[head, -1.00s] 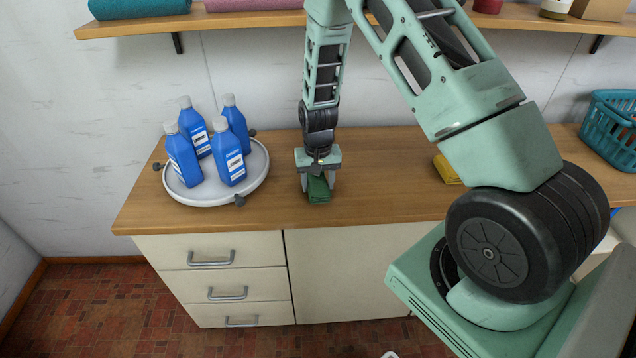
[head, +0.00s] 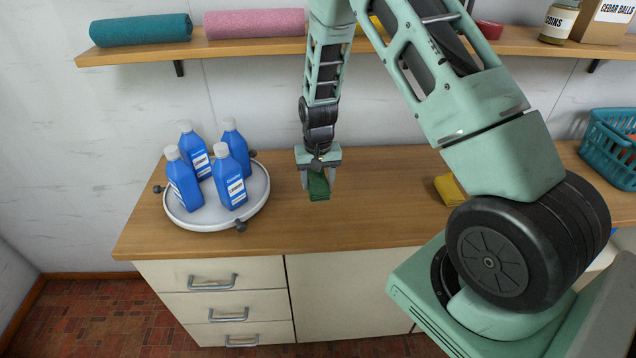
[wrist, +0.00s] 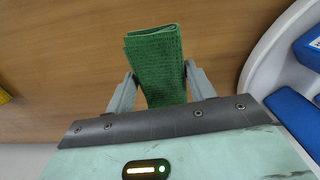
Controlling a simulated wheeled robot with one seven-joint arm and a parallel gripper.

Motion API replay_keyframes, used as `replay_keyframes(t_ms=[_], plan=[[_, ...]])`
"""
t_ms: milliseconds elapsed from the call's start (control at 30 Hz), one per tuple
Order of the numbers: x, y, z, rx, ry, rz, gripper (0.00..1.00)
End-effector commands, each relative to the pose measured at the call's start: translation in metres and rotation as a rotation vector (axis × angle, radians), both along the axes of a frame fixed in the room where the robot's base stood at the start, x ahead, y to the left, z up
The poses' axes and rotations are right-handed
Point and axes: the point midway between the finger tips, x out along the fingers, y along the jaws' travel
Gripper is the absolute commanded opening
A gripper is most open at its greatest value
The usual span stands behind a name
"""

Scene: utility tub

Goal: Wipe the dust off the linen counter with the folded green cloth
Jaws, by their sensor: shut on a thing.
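The folded green cloth (head: 318,186) is held between the fingers of my gripper (head: 318,174), over the wooden counter (head: 285,220). In the wrist view the cloth (wrist: 157,62) sticks out past the gripper fingers (wrist: 160,88), which are shut on its sides. The cloth is close to the counter top; I cannot tell whether it touches. The counter surface looks bare wood around it, and I cannot make out any dust.
A round white tray (head: 258,193) with several blue bottles (head: 232,190) stands left of my gripper. A yellow item (head: 449,188) and a teal basket (head: 612,148) are to the right. A shelf (head: 250,46) with rolled towels runs above. The counter's front middle is clear.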

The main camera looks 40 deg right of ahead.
Motion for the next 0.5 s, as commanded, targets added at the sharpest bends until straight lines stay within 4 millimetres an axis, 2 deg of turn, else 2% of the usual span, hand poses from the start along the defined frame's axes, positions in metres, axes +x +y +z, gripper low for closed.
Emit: replay_keyframes(t_ms=[33, 233, 500], plan=[[0.001, -0.001, 0.008, 0.0, -0.001, 0.0, 0.29], [0.003, -0.002, 0.025, -0.001, -0.002, 0.001, 0.29], [0.004, -0.002, 0.03, 0.0, -0.001, 0.001, 0.29]])
